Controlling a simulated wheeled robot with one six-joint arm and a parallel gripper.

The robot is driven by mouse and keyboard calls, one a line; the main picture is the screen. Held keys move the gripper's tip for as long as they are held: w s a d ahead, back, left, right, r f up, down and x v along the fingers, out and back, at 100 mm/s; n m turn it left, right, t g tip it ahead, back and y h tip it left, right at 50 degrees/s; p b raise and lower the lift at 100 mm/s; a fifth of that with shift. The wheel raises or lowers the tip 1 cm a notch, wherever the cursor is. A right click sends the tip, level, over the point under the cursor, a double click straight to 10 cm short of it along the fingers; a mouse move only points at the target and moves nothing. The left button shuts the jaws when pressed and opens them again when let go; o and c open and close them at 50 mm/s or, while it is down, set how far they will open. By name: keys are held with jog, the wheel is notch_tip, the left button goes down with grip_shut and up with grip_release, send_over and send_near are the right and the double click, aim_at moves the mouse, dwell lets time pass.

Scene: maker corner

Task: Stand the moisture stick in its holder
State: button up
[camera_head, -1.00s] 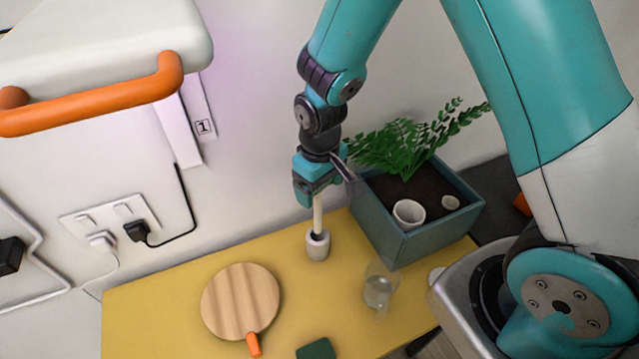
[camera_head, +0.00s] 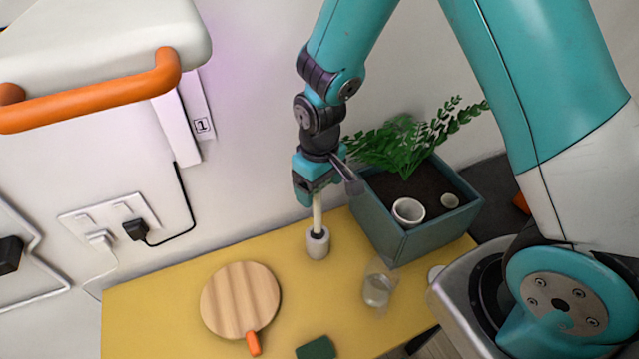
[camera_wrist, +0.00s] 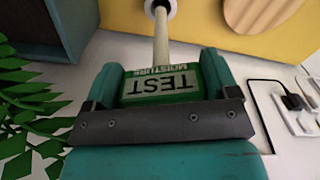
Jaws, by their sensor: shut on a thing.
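The moisture stick (camera_head: 317,216) is a pale rod with a green head that bears a label reading "MOISTURE TEST" (camera_wrist: 161,84). My gripper (camera_head: 316,190) is shut on the green head, and the rod points down, close to upright. The holder (camera_head: 317,244) is a small pale cup with a dark opening, standing on the yellow table beside the planter. The rod's lower end meets the holder's opening in the head view. In the wrist view the holder (camera_wrist: 160,5) is cut by the top edge, with the rod running to it. How deep the tip sits is hidden.
A teal planter (camera_head: 400,245) with a leafy plant (camera_head: 400,145) and a white pot (camera_head: 408,211) stands right of the holder. A clear glass (camera_head: 377,290), a round wooden board (camera_head: 240,300) and a dark green block (camera_head: 316,348) are nearer. The wall is behind.

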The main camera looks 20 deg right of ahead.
aim_at(319, 207)
jog(key=shift+f+b, duration=2.6)
jog(key=shift+f, duration=0.95)
jog(key=o, duration=0.9)
jog(key=shift+r, duration=0.1)
jog(key=shift+r+p, duration=3.7)
jog(key=shift+r, duration=0.7)
